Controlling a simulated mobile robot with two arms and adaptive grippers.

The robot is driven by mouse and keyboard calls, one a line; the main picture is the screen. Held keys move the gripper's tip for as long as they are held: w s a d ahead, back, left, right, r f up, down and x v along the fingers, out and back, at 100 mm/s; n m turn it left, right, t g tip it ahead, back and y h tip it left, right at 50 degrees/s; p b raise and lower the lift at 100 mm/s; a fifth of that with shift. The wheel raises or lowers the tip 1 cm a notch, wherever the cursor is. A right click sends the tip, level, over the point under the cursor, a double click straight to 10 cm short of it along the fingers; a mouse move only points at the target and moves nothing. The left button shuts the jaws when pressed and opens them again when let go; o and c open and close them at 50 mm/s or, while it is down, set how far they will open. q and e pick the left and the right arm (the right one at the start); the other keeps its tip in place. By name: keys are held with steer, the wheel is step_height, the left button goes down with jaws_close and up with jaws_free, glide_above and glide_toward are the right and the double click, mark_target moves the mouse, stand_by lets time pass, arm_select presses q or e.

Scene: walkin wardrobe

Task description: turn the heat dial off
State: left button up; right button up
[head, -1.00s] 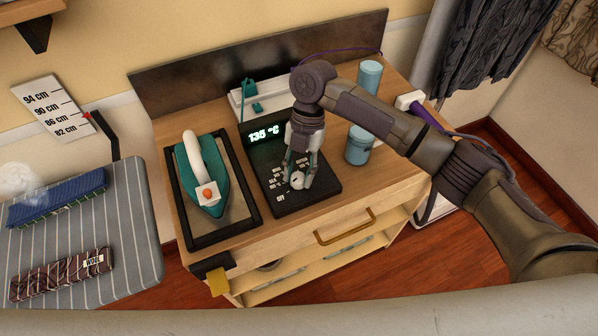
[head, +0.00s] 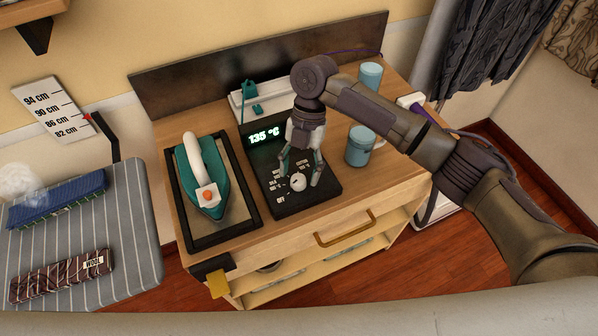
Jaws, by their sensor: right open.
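The heat dial (head: 298,182) is a small white knob on a black control panel (head: 300,204) with white markings around it. The panel's display (head: 264,135) reads 135 °C. My right gripper (head: 300,174) is open just above and behind the dial, fingers pointing down, one on each side of it. I cannot tell whether a finger touches the panel. My left gripper is not in view.
A teal iron (head: 203,180) stands on a black-framed rest left of the panel. Blue cups (head: 361,146) stand on the right. A striped ironing board (head: 130,225) with folded cloths is at the left. The cabinet top's front strip is clear.

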steer(key=v, duration=1)
steer(key=shift+r, duration=0.4)
steer(key=shift+w, duration=0.1)
